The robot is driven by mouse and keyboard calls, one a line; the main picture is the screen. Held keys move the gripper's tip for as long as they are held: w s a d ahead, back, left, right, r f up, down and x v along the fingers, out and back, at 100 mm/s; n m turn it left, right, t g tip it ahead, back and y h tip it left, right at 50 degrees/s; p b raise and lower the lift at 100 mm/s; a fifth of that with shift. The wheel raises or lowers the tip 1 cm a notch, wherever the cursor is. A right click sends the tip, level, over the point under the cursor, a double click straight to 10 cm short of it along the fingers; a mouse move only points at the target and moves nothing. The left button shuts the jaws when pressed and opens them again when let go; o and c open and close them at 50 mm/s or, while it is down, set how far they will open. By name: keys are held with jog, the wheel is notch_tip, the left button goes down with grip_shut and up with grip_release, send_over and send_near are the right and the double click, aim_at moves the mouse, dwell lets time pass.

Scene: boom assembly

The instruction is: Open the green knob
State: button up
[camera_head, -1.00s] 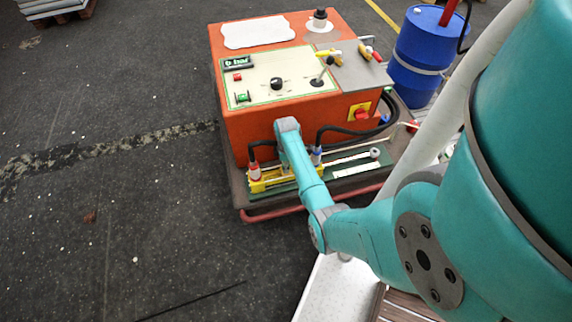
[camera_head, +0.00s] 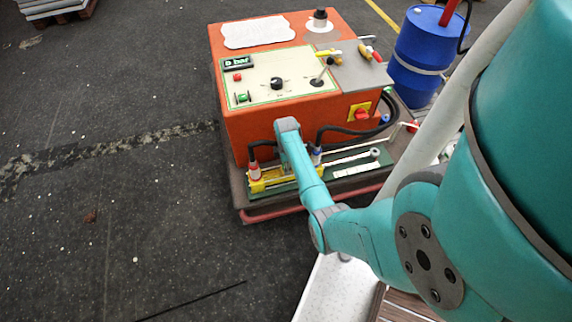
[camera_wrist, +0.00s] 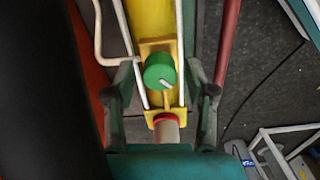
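The green knob (camera_wrist: 160,72) is round with a white mark on its top. In the wrist view it sits on a yellow fitting in front of a yellow cylinder (camera_wrist: 151,22). My gripper (camera_wrist: 162,82) is open, with one finger on each side of the knob and visible gaps between the fingers and the knob. In the head view my arm reaches down to the front of the orange machine (camera_head: 292,110); the gripper and this knob are hidden there.
White rods flank the yellow cylinder, and a dark red bar (camera_wrist: 228,35) runs to its right. A red-ringed connector (camera_wrist: 166,125) lies just below the knob. The machine has a display (camera_head: 237,62). A blue barrel (camera_head: 422,50) stands at its right; open floor lies left.

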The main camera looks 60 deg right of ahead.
jog(key=shift+r, duration=0.15)
notch_tip(320, 180, up, 12)
dwell(0.7)
